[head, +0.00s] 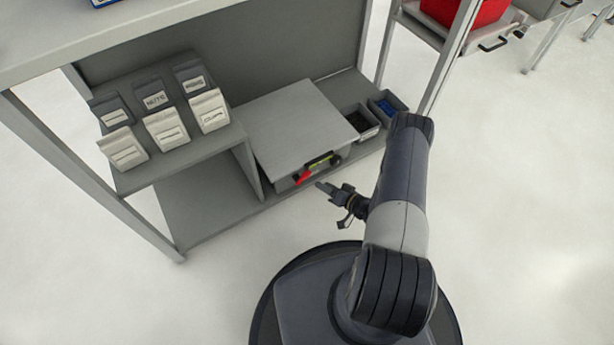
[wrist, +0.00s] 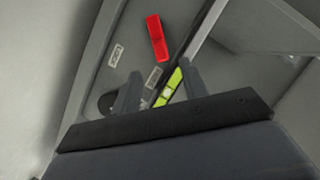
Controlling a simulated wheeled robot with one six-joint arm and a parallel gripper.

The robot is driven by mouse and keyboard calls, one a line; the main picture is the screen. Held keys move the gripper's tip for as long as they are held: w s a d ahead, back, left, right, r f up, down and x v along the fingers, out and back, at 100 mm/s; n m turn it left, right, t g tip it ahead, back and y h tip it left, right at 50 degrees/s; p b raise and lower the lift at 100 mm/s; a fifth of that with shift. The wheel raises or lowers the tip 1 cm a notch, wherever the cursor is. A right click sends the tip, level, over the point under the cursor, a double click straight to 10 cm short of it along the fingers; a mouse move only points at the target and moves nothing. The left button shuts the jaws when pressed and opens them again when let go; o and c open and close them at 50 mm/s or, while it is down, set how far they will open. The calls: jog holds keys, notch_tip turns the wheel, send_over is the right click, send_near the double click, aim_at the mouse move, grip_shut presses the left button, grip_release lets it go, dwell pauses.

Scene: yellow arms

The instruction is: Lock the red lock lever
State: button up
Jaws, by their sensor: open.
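The red lock lever (head: 304,177) is on the front face of a grey lidded box (head: 290,125) on the lower shelf. It also shows in the wrist view (wrist: 157,38), upper middle, beyond the fingertips and apart from them. A yellow-green piece (head: 322,161) on a dark handle sits to its right near the lid edge. It shows between my fingers in the wrist view (wrist: 168,88). My gripper (head: 326,188) is open in front of the box, just right of the lever. The two fingers (wrist: 160,82) stand apart with nothing clearly held.
Small bins (head: 362,122) stand right of the box. A step shelf (head: 180,160) with several labelled packets stands to its left. The upper shelf (head: 100,35) and a post (head: 450,60) frame the space. The floor (head: 510,180) at right is clear.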

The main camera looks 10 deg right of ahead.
aim_at(308, 177)
jog(key=b+x, duration=0.2)
jog(key=x, duration=0.6)
jog(key=shift+w+a, duration=0.25)
grip_shut()
